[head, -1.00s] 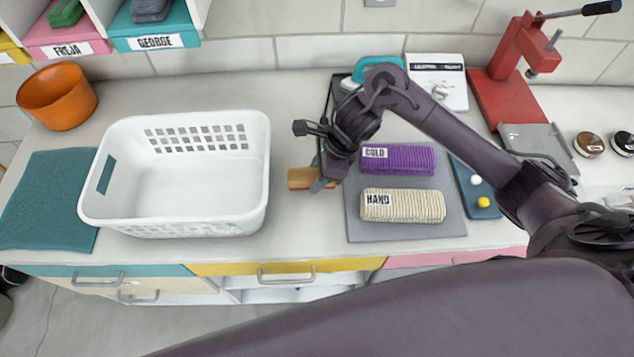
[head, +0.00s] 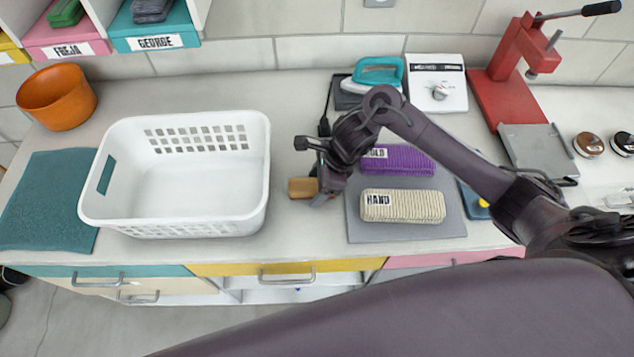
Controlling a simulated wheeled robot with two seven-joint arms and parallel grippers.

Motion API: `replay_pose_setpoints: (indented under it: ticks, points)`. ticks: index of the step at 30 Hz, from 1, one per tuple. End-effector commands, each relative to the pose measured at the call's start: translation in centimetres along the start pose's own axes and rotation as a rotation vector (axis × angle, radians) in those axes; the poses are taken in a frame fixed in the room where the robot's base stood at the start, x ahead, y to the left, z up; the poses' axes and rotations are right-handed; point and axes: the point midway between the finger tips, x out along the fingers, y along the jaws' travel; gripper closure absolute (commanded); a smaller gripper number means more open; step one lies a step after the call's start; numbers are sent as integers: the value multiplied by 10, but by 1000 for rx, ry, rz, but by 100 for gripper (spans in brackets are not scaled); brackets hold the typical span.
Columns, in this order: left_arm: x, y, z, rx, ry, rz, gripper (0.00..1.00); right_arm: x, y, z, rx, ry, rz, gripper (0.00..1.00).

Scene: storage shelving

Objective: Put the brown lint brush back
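The brown lint brush (head: 302,187) shows as a small tan-brown block in the head view, just right of the white basket. My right gripper (head: 322,192) is at the brush's right end and appears shut on it. The fingers hide that end of the brush. I cannot tell whether the brush touches the counter. My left gripper is not in view.
The white basket (head: 185,222) stands left of the brush. A grey mat (head: 405,230) at right holds the cream HAND bundle (head: 403,206) and a purple bundle (head: 405,158), partly hidden by my arm. A red press (head: 500,100) stands behind. Counter in front of the brush is clear.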

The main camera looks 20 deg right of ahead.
Motion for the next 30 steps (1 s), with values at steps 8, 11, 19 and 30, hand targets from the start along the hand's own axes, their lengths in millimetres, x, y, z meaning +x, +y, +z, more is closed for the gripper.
replay_pose_setpoints:
  ticks: [8,11,19,30]
  points:
    - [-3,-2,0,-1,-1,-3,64,-2,0,1,0,-1,0,37]
    - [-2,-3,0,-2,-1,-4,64,-7,-1,1,-1,-1,-3,37]
    - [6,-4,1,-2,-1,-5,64,-66,-3,0,-5,3,-10,37]
    - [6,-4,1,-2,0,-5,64,-119,-1,1,-1,0,-2,37]
